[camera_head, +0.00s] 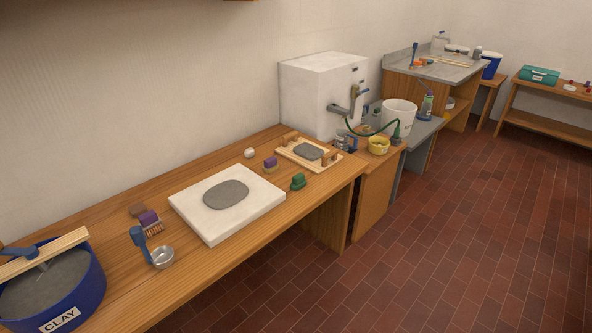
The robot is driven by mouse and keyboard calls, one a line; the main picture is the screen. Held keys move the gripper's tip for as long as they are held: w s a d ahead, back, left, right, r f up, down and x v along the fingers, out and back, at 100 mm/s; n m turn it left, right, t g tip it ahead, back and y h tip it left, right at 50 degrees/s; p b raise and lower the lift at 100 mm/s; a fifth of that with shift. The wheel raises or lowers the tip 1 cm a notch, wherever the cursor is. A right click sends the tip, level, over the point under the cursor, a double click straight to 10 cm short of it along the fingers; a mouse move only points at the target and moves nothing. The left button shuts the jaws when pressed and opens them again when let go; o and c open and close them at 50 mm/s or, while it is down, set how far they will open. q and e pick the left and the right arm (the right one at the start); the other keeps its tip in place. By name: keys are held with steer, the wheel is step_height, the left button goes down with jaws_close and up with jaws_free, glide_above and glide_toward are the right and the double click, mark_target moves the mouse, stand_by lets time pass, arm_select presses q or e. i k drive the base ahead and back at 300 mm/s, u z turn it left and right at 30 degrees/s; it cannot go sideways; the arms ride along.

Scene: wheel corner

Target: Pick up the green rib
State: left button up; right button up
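A small dark green object (298,181), which looks like the green rib, lies on the wooden bench (232,259) near its front edge. It sits to the right of a white slab (262,204) and in front of a wooden tray with two handles (286,150). It is small in the picture, so its exact shape is hard to tell. Neither of my grippers shows in the head view.
A white machine (315,95) stands at the far end. The tiled floor (440,250) on the right is clear.

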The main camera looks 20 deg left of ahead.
mark_target(298, 181)
steer(key=u, duration=0.6)
steer(key=i, duration=0.75)
steer(key=u, duration=0.8)
